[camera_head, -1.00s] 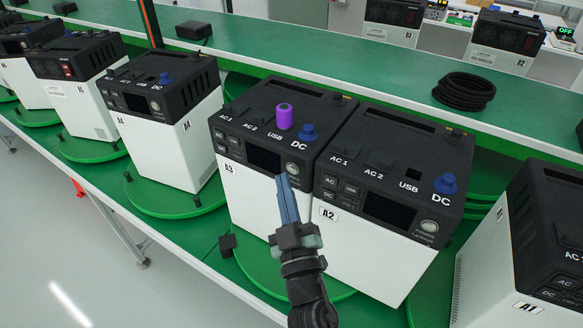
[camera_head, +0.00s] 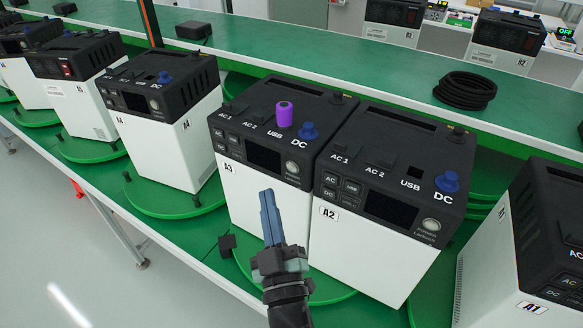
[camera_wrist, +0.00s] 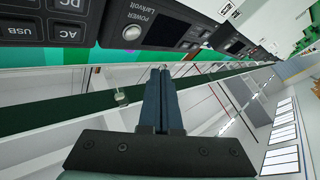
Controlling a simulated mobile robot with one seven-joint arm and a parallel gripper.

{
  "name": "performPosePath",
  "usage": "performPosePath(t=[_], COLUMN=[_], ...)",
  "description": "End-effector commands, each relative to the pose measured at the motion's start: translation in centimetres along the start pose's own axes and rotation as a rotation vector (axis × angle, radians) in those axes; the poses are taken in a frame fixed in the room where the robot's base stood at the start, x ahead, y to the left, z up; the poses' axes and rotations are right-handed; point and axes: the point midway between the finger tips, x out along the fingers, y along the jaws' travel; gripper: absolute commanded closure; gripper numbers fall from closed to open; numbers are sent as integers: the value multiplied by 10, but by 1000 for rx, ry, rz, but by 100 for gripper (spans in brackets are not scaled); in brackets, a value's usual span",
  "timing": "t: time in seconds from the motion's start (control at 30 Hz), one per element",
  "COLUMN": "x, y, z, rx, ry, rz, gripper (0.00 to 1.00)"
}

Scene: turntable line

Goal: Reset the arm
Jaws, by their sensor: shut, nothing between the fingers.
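My gripper (camera_head: 269,217) is shut and empty in the head view, its fingers pointing up in front of the white lower body of power station A3 (camera_head: 255,115). Its shut fingers also show in the wrist view (camera_wrist: 160,100), with the button panel of a power station (camera_wrist: 150,28) above them. Whether the fingers touch A3's front cannot be told. Power station A2 (camera_head: 400,150) stands just right of A3. A purple cylinder (camera_head: 284,114) stands on top of A3 by the USB label, beside a blue plug at DC (camera_head: 308,131).
Power station A4 (camera_head: 160,95) stands left of A3 and A1 (camera_head: 540,230) at the right edge, on green turntables (camera_head: 150,200). A coiled black cable (camera_head: 465,91) lies on the green shelf behind. Open floor (camera_head: 60,240) is at the lower left.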

Motion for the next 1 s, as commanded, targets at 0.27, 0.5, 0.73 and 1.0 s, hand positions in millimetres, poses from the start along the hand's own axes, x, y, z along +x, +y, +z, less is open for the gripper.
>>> performPosePath(t=[0.27, 0.5, 0.73, 1.0], x=[0, 0, 7, 61], y=[0, 0, 8, 102], z=[0, 0, -9, -129], rx=[0, 0, 3, 98], ry=[1, 1, 13, 143], rz=[0, 0, 19, 230], gripper=[100, 100, 100, 100])
